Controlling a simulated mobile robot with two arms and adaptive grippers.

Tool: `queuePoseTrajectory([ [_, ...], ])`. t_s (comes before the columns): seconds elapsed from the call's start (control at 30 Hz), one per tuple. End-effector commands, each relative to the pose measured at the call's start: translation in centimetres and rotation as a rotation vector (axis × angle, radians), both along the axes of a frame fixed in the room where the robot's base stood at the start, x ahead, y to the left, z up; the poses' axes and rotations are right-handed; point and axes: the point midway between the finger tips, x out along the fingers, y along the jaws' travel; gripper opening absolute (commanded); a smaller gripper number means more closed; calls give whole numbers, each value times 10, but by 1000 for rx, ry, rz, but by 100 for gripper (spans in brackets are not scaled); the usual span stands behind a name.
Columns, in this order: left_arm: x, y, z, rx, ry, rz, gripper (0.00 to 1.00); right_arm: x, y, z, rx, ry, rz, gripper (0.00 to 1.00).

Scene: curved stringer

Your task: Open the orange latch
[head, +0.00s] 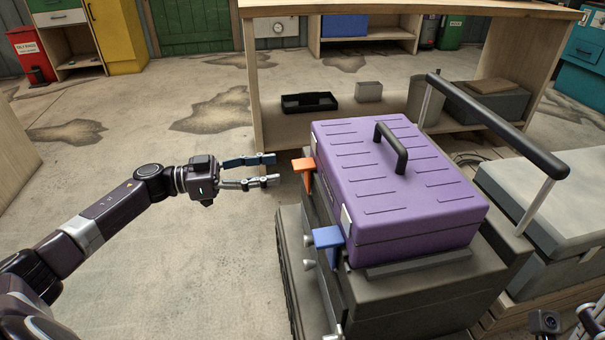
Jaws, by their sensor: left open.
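The orange latch (304,172) sticks out from the left side of a purple case (395,185), near its far end. A blue latch (329,238) sits on the same side, nearer to me. The case lid is down, with a dark handle (390,147) on top. My left gripper (277,169) is open, its fingers pointing right at the orange latch. The fingertips look just short of the latch, with a small gap in the picture; I cannot tell the exact depth. Only a small part of my right arm shows at the bottom right edge; its fingers cannot be made out.
The case rests on a dark grey cart (420,290) with a black push bar (500,125) on its right. A wooden workbench (400,8) stands behind, with a black tray (309,102) on its lower shelf. The concrete floor at left is clear.

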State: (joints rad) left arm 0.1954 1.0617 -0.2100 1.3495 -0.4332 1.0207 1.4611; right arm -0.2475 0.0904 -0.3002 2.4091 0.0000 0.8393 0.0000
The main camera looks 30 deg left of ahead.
Motion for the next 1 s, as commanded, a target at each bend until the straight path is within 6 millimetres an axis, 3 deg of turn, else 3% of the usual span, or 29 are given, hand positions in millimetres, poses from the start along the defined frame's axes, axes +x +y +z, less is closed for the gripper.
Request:
queuePoseTrajectory([
  [0.5, 42, -56, 0, -1, -2, -2, 49, -1, 2, 10, -5, -82, -4, 40],
  [0.87, 46, -60, 1, -1, -1, 0, 49, -1, 3, 13, -7, -86, -4, 40],
  [1.0, 45, -60, 1, -1, -1, 0, 33, -1, 3, 13, -7, -85, -4, 40],
])
